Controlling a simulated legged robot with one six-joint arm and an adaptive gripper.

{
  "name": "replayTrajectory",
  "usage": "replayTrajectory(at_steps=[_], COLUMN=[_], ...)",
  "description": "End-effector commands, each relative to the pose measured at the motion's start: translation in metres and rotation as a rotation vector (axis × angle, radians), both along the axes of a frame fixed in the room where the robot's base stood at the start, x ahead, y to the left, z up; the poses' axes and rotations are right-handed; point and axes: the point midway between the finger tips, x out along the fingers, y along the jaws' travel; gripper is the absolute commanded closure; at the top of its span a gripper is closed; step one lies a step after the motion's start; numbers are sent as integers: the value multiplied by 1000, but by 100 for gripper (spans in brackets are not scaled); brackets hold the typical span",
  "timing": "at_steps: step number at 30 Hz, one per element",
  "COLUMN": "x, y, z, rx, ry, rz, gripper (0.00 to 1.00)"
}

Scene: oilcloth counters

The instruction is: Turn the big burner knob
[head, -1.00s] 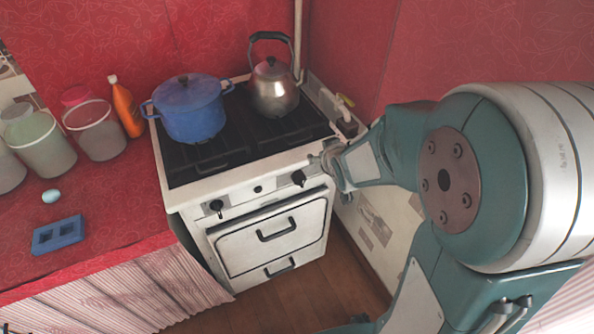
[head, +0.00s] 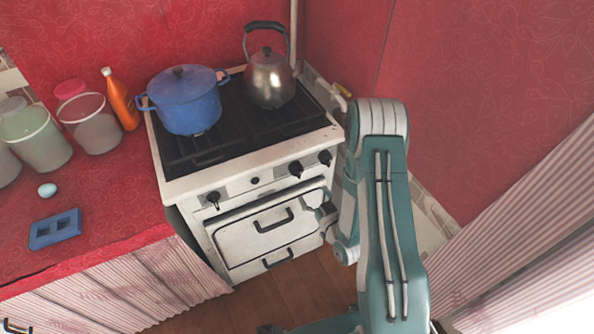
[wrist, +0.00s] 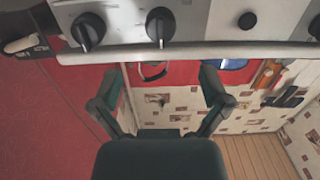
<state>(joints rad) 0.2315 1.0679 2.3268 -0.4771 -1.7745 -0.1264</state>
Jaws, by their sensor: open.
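The stove's white front panel carries black knobs: a left one (head: 213,198), a middle-right one (head: 296,168) and a far-right one (head: 325,157). I cannot tell for sure which is the big burner knob. The wrist view looks upside down; there the far-right knob (wrist: 88,32) and the middle-right knob (wrist: 160,26) are at the top, with another cut by the right edge. My gripper (wrist: 160,90) is open and empty, its fingers apart from the knobs. In the head view my gripper (head: 322,213) is below the right knobs, before the oven door, partly hidden by my arm.
A blue pot (head: 190,105) and a metal kettle (head: 268,82) stand on the stove top. A small black button (head: 255,181) sits between the knobs. The oven door handle (head: 273,220) sticks out below. The red wall (head: 450,90) is close on the right.

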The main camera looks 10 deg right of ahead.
Motion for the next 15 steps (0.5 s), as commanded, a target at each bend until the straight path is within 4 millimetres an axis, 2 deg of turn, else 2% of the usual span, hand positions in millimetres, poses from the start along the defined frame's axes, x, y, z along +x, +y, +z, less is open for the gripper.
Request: replayTrajectory(at_steps=[3, 6, 15], x=[-5, 1, 51], y=[0, 2, 14], z=[-5, -4, -2], rx=[16, 17, 16], ry=[-18, -22, -25], rz=[-2, 0, 0], gripper=[4, 4, 4])
